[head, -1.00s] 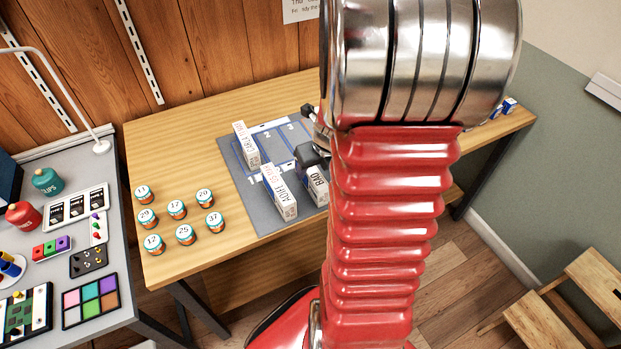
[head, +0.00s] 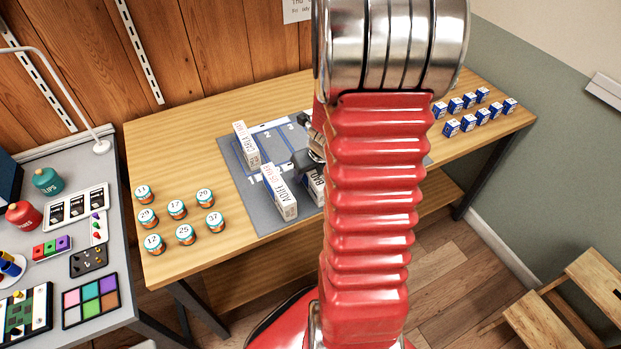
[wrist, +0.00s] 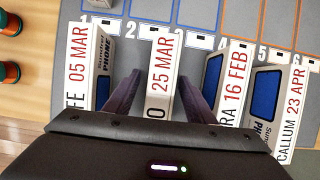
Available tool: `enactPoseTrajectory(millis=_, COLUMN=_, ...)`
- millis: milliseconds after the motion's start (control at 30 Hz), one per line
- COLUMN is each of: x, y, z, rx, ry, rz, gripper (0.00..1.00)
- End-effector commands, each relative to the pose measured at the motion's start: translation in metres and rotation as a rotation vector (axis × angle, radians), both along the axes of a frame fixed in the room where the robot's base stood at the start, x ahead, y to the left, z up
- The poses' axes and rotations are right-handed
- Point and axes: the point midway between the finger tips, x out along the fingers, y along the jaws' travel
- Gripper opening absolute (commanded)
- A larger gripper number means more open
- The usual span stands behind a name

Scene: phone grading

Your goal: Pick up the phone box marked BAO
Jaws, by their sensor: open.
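The BAO box (head: 316,189) stands on the grey mat (head: 236,165) beside the box marked AOIFE (head: 279,195), mostly hidden by my arm. In the wrist view, a white label ending in O with 25 MAR (wrist: 163,62) shows in the middle. My gripper (wrist: 160,88) is open, with one dark finger on each side of that box. Its lower letters are hidden behind my gripper body, and I cannot tell whether the fingers touch it. In the head view my gripper is partly hidden behind my arm.
The box labelled 05 MAR (wrist: 80,70) stands close left of my fingers; the 16 FEB box (wrist: 230,85) and the CALLUM box (wrist: 288,110) stand to the right. Another box (head: 245,146) stands farther back. Numbered jars (head: 177,209) and small blue boxes (head: 470,101) are on the wooden table.

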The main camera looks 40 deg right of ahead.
Motion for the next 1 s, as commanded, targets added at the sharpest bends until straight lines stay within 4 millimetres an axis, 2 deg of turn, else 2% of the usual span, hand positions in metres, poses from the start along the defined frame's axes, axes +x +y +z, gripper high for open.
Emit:
enactPoseTrajectory(millis=233, x=0.006, y=-0.002, z=-0.016, rx=0.001, ry=0.001, rz=-0.001, gripper=0.5)
enactPoseTrajectory(millis=800, x=0.006, y=-0.002, z=-0.017, rx=0.0, ry=0.0, rz=-0.002, gripper=0.5)
enactPoseTrajectory(millis=1000, x=0.006, y=-0.002, z=-0.017, rx=0.0, ry=0.0, rz=-0.002, gripper=0.37)
